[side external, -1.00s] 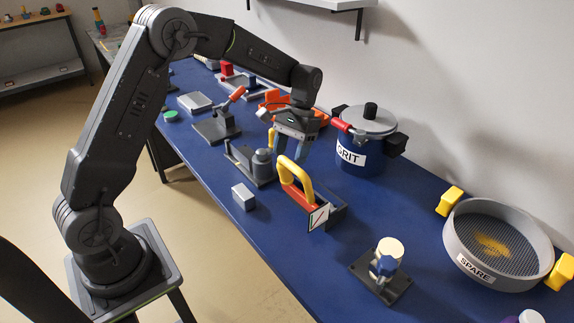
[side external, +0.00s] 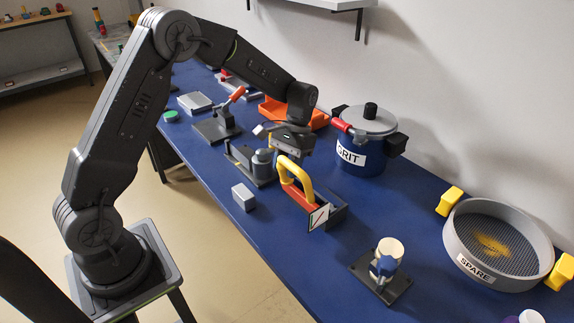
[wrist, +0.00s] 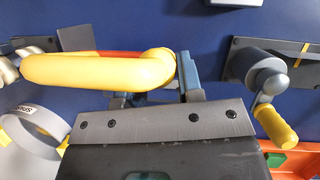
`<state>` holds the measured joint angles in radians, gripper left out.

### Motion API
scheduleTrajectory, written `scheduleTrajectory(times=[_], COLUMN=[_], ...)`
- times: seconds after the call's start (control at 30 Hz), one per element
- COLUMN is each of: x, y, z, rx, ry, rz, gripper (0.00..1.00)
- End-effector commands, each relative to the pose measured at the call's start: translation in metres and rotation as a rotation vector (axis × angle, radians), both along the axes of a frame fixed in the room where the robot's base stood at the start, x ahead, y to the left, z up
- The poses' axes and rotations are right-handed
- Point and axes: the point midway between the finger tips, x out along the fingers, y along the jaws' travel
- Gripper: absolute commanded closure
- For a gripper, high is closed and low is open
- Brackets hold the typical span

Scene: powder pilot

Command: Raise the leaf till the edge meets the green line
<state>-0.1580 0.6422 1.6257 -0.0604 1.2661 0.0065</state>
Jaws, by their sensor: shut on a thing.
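The leaf (side external: 302,201) is an orange-red flap with a yellow looped handle (side external: 297,173), mounted on a dark grey base (side external: 337,213). A white plate (side external: 318,217) with a dark line stands at its front end. I cannot make out a green line. My gripper (side external: 288,157) is at the upper, far end of the handle. In the wrist view the yellow handle (wrist: 90,70) runs across from the left, and my gripper (wrist: 155,78) is shut on its right end. The handle hides part of the left finger and most of the leaf.
A crank unit (side external: 262,165) stands just left of the leaf; its yellow grip (wrist: 276,124) shows in the wrist view. A GRIT pot (side external: 360,177) is close behind. A grey block (side external: 243,197), a cream-knobbed unit (side external: 382,270) and a SPARE sieve (side external: 455,245) stand around.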

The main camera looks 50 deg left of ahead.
Motion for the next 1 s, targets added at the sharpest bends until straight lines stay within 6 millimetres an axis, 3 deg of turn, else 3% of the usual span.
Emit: scheduleTrajectory(times=[0.27,0.5,1.0], x=[0.0,0.003,0.027], y=[0.0,0.0,0.0], z=[0.0,0.0,0.001], rx=[0.0,0.0,0.0], ry=[-0.001,0.019,0.259], rz=[0.0,0.0,0.0], gripper=[1.0,1.0,1.0])
